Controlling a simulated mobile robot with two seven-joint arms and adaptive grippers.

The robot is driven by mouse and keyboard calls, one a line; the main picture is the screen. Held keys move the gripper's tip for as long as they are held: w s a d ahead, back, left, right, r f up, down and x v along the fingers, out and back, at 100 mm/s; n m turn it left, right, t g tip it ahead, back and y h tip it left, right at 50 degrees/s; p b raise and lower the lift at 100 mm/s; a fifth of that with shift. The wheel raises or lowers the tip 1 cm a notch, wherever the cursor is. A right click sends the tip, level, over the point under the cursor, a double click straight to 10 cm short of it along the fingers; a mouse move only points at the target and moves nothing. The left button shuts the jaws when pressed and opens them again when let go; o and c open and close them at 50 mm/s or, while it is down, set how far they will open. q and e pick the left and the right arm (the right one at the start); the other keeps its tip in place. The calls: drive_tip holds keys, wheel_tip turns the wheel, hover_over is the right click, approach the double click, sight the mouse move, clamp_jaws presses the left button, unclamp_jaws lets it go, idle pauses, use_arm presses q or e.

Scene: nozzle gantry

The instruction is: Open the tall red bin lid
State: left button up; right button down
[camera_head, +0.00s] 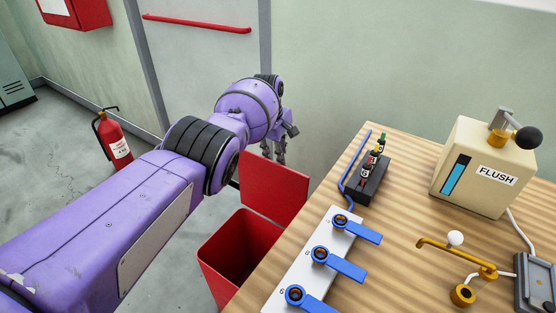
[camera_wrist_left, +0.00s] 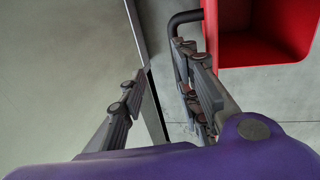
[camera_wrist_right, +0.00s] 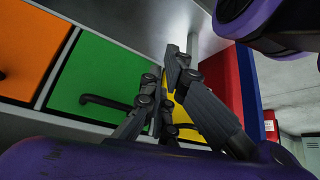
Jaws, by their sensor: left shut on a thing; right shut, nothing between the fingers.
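The tall red bin (camera_head: 236,250) stands on the floor beside the table. Its red lid (camera_head: 275,188) is up, tilted back at the far side, and the dark inside shows. In the left wrist view the bin shows at the top right (camera_wrist_left: 270,50), with a black bar handle (camera_wrist_left: 182,18) beside it. My left gripper (camera_head: 280,150) is at the lid's upper edge, its fingers on the handle; the exact contact is partly hidden. My right gripper (camera_wrist_right: 170,85) is shut and empty, away from the bin and outside the head view.
The wooden table (camera_head: 400,215) holds a white panel with blue levers (camera_head: 320,255), a black box (camera_head: 367,185) and a FLUSH tank (camera_head: 485,165). A fire extinguisher (camera_head: 113,140) stands at left. Coloured drawers, one green (camera_wrist_right: 100,80), are close to my right gripper.

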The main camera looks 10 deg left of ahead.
use_arm(q)
drive_tip(key=r, duration=0.1)
drive_tip(key=w+r, duration=0.1)
drive_tip(key=r, duration=0.1)
drive_tip(key=d+r, duration=0.1)
drive_tip(key=shift+w+r, duration=0.2)
drive_tip(key=shift+r, duration=0.1)
drive_tip(key=shift+s, duration=0.1)
drive_tip(key=v, duration=1.2)
drive_tip(key=shift+s, duration=0.25)
